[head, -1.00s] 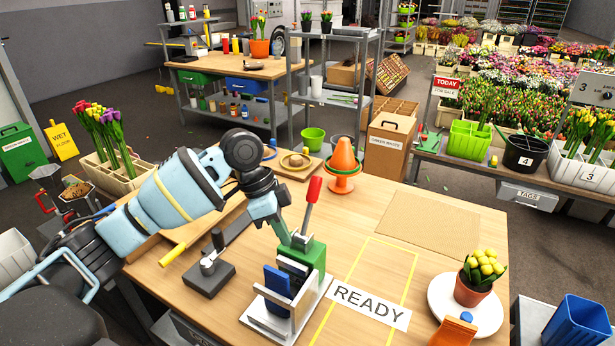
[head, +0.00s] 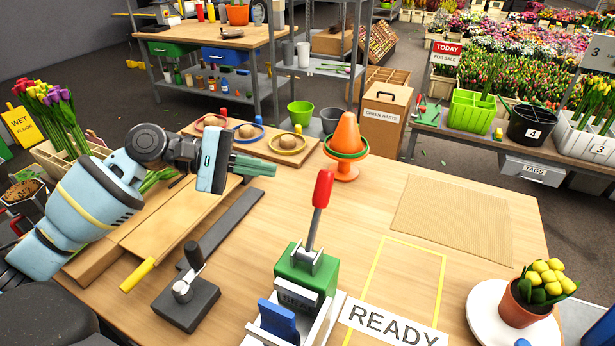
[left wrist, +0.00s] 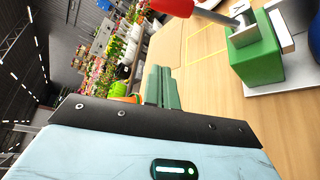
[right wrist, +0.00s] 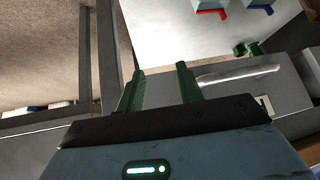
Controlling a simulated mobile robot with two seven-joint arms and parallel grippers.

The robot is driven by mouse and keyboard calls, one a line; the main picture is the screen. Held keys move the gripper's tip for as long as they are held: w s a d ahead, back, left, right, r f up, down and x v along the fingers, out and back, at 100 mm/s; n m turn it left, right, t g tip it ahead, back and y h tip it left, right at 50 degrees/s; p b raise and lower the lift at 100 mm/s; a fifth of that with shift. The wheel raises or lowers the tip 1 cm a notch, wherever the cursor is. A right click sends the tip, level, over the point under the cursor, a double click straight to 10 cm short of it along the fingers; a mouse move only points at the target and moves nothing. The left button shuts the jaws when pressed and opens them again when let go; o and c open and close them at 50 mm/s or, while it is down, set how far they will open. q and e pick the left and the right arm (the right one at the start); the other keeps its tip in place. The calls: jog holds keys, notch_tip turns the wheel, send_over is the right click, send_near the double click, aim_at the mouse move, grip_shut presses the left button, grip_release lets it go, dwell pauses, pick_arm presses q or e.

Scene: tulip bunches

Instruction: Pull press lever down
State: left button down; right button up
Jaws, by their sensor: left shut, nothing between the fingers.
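The press (head: 306,270) has a green body on a pale base, with a blue block at its front. Its lever (head: 323,188) has a red grip and stands raised, almost upright with a slight tilt. My left gripper (head: 272,168) is shut and empty, in the air to the upper left of the lever and apart from it. In the left wrist view, the shut green fingers (left wrist: 160,75) show below the red grip (left wrist: 172,6), with the green press body (left wrist: 258,58) to the right. My right gripper (right wrist: 160,78) is open and empty, away from the press.
A black stand with a knob (head: 186,298) sits left of the press. An orange cone (head: 346,136) stands behind it, and the READY sign (head: 392,325) lies to its right. A yellow potted plant (head: 527,298) is at far right.

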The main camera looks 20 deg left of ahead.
aim_at(318, 213)
pick_arm(q)
jog(key=d+p, duration=0.3)
jog(key=d, duration=0.6)
jog(key=shift+w+d+f, duration=0.25)
jog(key=shift+d, duration=0.05)
dwell(0.5)
